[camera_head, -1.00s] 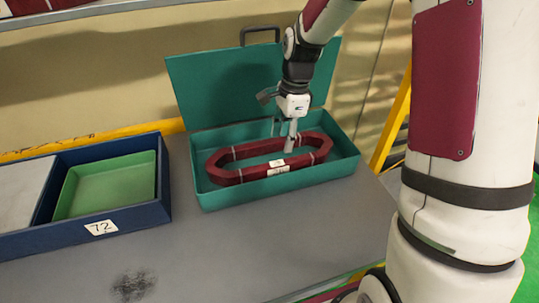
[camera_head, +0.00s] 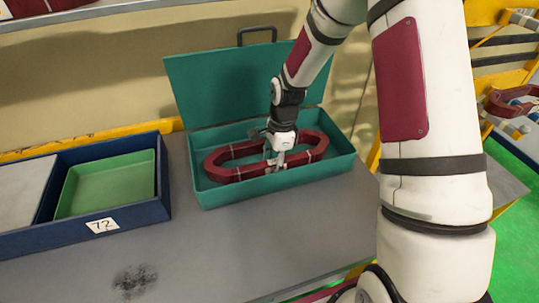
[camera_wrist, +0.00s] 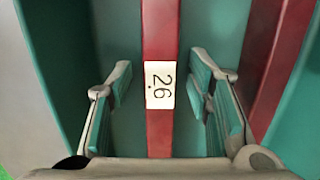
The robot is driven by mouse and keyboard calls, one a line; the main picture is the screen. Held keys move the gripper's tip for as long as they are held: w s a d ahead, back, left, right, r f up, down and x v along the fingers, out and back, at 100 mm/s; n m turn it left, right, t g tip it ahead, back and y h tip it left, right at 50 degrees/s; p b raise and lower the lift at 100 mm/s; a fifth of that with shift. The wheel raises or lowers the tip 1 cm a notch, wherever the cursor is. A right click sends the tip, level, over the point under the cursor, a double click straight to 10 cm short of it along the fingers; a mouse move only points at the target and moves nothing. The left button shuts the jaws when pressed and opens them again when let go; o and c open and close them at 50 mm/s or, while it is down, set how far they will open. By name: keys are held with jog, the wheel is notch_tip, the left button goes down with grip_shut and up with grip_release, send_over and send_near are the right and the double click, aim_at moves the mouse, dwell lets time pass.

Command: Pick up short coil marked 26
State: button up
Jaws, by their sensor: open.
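The dark red short coil (camera_head: 232,173), a long ring, lies in an open teal case (camera_head: 327,171). Its white label reading 26 shows in the wrist view (camera_wrist: 160,85). My gripper (camera_head: 275,166) is down at the coil's near long side. In the wrist view my gripper (camera_wrist: 163,95) is open, one finger on each side of the labelled bar, with gaps between the fingers and the bar. The coil's other long side (camera_wrist: 272,62) shows at the right there. In the head view the gripper hides the label.
The raised teal lid (camera_head: 220,85) stands behind the case. A blue box (camera_head: 142,213) marked 72, with a green tray (camera_head: 107,184) inside, stands to the left. The grey table (camera_head: 230,245) in front is clear. Another red coil (camera_head: 515,102) shows at the far right.

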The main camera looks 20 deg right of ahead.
grip_shut()
jog(key=shift+w+r, duration=0.1)
jog(key=shift+r, duration=0.05)
